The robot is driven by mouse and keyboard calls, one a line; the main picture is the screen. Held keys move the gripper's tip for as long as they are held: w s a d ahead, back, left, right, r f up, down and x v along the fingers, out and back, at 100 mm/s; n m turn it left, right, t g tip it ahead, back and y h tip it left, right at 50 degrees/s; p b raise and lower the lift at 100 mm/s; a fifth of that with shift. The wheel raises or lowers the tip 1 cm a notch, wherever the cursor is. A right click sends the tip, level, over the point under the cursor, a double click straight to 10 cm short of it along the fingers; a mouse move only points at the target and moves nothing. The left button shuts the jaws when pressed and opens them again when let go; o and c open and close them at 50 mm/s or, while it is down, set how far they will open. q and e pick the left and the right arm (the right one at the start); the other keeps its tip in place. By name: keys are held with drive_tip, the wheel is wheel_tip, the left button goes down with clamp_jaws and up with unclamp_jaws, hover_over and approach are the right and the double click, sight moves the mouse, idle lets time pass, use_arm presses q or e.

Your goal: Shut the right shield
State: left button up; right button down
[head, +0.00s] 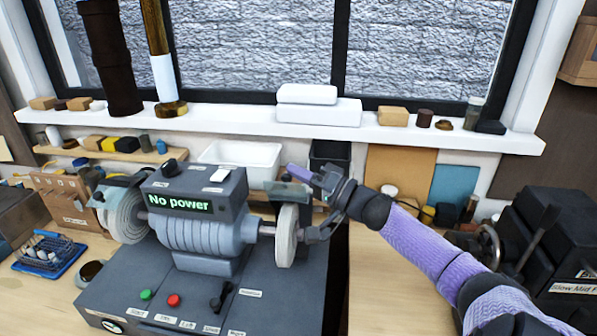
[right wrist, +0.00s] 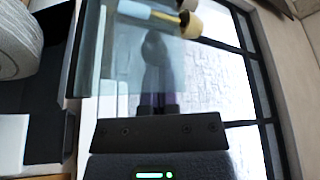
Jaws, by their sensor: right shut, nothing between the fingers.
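The bench grinder (head: 208,230) stands on the bench with a pale wheel at each end. The right shield (head: 284,193) is a small clear greenish pane above the right wheel (head: 286,238). My right gripper (head: 298,172) is shut and empty, just above and behind this shield; I cannot tell whether it touches it. In the right wrist view a see-through pane (right wrist: 130,65) lies across the picture, in front of my shut finger tips (right wrist: 158,103). The left shield (head: 122,181) sits over the left wheel (head: 122,215). My left gripper is not in view.
The grinder's display reads "No power". A white bin (head: 240,160) and a black bin (head: 330,152) stand behind it. A dark machine (head: 550,240) with a handwheel is at the right. A blue tray (head: 48,256) lies at the left. The bench right of the grinder is mostly bare.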

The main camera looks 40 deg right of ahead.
sight(295, 187)
drive_tip(key=shift+s+a+n, duration=0.15)
drive_tip(key=shift+n, duration=0.25)
drive_tip(key=shift+s+a+n+y, duration=0.15)
drive_tip(key=shift+a+n+y, duration=0.05)
drive_tip(key=shift+n+y, duration=0.25)
drive_tip(key=n, duration=0.1)
drive_tip(key=a+n+y, duration=0.1)
drive_tip(key=shift+s+f+n+t, duration=0.1)
drive_tip(key=shift+s+n+t, duration=0.2)
drive_tip(key=shift+s+n, duration=0.05)
drive_tip(key=n, duration=0.1)
drive_tip(key=n+y, duration=0.1)
drive_tip(key=s+a+n+y+b, duration=0.1)
drive_tip(key=shift+f+n, duration=0.3)
drive_tip(key=shift+f, duration=0.05)
drive_tip(key=a+f+n+g+y+b, duration=0.1)
drive_tip(key=n+y+b, duration=0.1)
drive_tip(key=n, duration=0.3)
drive_tip(key=s+f+n+g+y+b, duration=0.1)
drive_tip(key=n+g+y+b, duration=0.1)
drive_tip(key=n+b, duration=0.2)
drive_tip(key=s+a+f+n+g+y+b, duration=0.1)
drive_tip(key=f+n+g+y+b, duration=0.1)
drive_tip(key=n, duration=0.4)
drive_tip(key=shift+a+f+b, duration=0.1)
drive_tip(key=shift+a+b, duration=0.25)
drive_tip(key=shift+b, duration=0.25)
